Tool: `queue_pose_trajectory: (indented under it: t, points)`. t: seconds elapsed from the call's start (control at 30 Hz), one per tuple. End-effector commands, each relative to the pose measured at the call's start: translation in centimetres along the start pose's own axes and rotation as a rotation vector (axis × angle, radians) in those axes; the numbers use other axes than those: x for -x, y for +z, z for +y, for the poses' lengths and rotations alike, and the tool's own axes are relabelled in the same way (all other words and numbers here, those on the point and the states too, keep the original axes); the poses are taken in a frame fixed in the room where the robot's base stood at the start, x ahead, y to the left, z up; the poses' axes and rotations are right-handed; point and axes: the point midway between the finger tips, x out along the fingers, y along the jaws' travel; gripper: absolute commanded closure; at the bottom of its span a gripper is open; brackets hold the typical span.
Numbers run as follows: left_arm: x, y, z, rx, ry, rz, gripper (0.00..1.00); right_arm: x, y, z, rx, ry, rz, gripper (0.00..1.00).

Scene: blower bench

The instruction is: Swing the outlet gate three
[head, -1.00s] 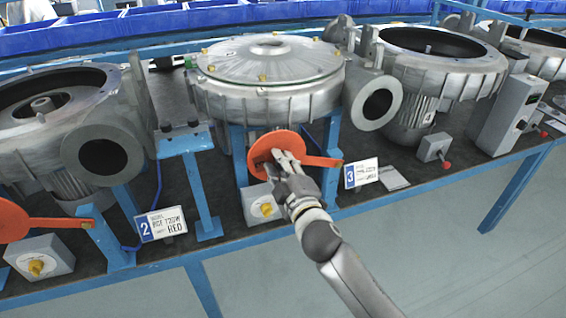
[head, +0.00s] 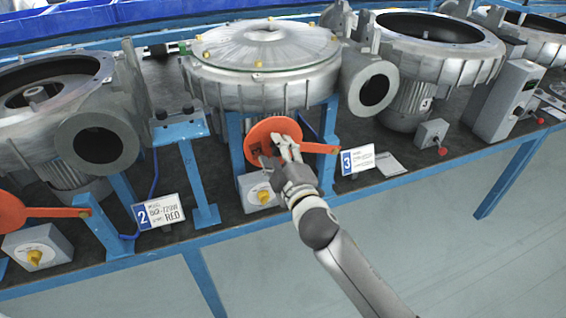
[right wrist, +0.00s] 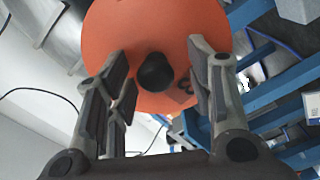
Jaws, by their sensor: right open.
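The outlet gate three is an orange disc (head: 264,133) with an orange arm (head: 318,148) reaching right to a blue post, by the number 3 sign (head: 358,160). It hangs below and left of the round grey outlet (head: 373,90), whose dark mouth is uncovered. My right gripper (head: 276,150) is in front of the disc and hides part of it. In the right wrist view, the right gripper (right wrist: 160,78) is open, with the gate's black knob (right wrist: 155,73) between its spread fingers. Finger contact with the knob cannot be told. My left gripper is not in view.
A blower with a clear lid (head: 265,45) stands above the gate. A grey box with a yellow knob (head: 258,194) sits just below the disc. A second orange gate (head: 12,216) and a number 2 sign (head: 160,212) are at left. The floor in front is free.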

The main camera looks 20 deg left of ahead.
Motion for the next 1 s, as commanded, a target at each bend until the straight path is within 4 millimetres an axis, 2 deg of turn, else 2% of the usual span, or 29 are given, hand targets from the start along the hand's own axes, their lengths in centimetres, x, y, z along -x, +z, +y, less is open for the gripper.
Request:
queue_pose_trajectory:
  t: [0.17,0.5,0.7,1.0]
  points:
    - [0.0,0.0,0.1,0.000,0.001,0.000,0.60,1.7,0.1,-0.1,0.000,-0.001,0.000,0.51]
    - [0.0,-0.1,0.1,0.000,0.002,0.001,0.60,7.5,0.1,-0.2,-0.001,-0.003,-0.001,0.51]
    - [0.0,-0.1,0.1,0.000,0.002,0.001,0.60,10.4,0.1,-0.2,0.001,-0.003,-0.001,0.51]
    - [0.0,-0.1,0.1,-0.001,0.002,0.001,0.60,11.8,0.1,-0.1,0.001,-0.003,-0.002,0.51]
